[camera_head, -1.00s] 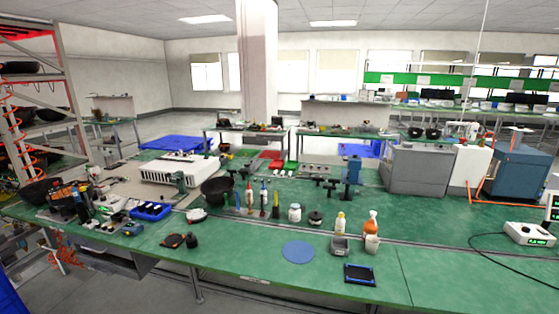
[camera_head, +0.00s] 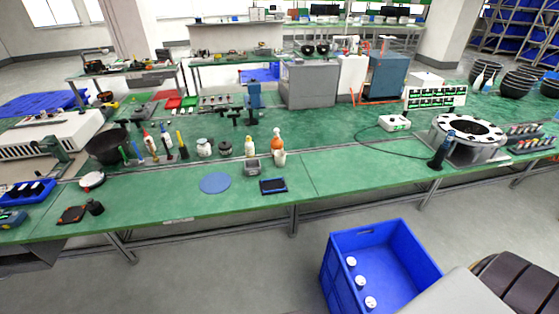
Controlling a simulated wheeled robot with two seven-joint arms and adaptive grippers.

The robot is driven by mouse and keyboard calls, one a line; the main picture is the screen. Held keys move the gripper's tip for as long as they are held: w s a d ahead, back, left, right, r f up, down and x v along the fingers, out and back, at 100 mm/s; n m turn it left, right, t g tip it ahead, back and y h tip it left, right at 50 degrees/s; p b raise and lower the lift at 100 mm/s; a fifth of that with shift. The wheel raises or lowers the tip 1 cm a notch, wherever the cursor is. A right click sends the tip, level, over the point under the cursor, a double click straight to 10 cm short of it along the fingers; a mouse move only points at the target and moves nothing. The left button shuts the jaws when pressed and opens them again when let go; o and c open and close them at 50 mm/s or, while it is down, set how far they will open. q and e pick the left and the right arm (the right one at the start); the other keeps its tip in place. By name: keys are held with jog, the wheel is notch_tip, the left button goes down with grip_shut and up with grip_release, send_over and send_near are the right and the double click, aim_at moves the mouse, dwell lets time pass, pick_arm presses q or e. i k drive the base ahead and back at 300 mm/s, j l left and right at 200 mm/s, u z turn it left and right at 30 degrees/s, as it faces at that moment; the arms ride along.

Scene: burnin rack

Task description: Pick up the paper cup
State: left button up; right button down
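A small whitish cup (camera_head: 280,158), which looks like the paper cup, stands upright on the green bench top (camera_head: 340,170), near its front edge. It is just in front of an orange spray bottle (camera_head: 277,138) and hides that bottle's lower part. A grey square container (camera_head: 251,167) is close to its left. Neither of my grippers is in view.
A white bottle (camera_head: 250,148), a blue-framed black tray (camera_head: 273,186) and a blue disc (camera_head: 215,183) are near the cup. A round black-and-white machine (camera_head: 468,137) stands farther right. A blue crate (camera_head: 372,238) is on the floor before the bench.

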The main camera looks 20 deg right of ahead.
aim_at(280, 162)
jog(key=i+l+z, duration=0.2)
jog(key=i, duration=0.45)
jog(key=i+l+z, duration=0.1)
jog(key=i+z, duration=0.15)
jog(key=i, duration=0.35)
